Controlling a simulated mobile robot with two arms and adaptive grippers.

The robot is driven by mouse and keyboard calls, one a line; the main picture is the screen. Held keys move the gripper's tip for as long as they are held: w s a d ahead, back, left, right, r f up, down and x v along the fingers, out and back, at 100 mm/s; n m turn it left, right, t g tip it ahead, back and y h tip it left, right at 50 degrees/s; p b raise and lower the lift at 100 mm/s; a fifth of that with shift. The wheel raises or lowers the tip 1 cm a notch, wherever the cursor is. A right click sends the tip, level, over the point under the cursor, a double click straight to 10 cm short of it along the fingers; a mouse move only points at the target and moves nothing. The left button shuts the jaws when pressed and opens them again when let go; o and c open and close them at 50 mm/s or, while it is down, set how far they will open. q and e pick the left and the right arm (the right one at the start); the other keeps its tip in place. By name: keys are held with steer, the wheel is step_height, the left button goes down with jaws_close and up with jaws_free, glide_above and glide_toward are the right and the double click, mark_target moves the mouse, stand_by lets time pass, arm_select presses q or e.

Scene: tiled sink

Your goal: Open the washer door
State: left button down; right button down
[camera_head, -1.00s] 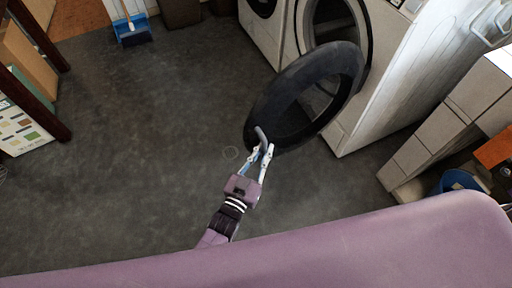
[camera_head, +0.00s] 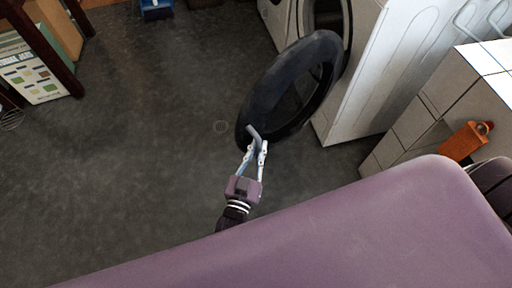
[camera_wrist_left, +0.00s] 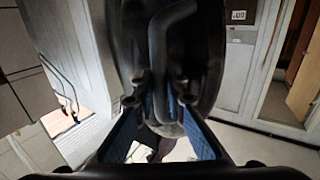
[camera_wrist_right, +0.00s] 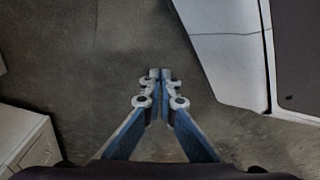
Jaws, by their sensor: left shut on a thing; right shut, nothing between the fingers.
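The washer door (camera_head: 258,99) is a dark round ring swung out from the front of the white washer (camera_head: 352,98). It stands well open, with the round opening (camera_head: 331,14) behind it. My left gripper (camera_head: 257,146) is shut on the grey door handle (camera_head: 254,133) at the door's near edge. In the left wrist view the handle (camera_wrist_left: 160,60) runs down between the fingers. My right gripper (camera_wrist_right: 160,76) shows only in its own wrist view, shut and empty above the grey floor.
A tiled counter block (camera_head: 420,120) stands right of the washer, with an orange object (camera_head: 463,140) by it. A dark-framed shelf (camera_head: 42,48) and a blue dustpan (camera_head: 156,8) are at the far left and top. The floor left of the door is clear.

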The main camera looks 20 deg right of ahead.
arm_select(q)
steer(key=shift+d+r, duration=0.15)
arm_select(e)
steer(key=shift+w+a, duration=0.1)
steer(key=shift+w, duration=0.1)
arm_select(q)
steer(key=c, duration=2)
jaws_free()
steer(key=shift+d, duration=0.1)
steer(key=shift+o, duration=0.2)
arm_select(e)
steer(key=shift+w+a+r, duration=0.1)
steer(key=shift+w, duration=0.15)
arm_select(q)
steer(key=shift+a, duration=0.2)
steer(key=v, duration=1.2)
arm_select(e)
steer(key=shift+s, duration=0.3)
arm_select(q)
steer(key=shift+d, duration=0.1)
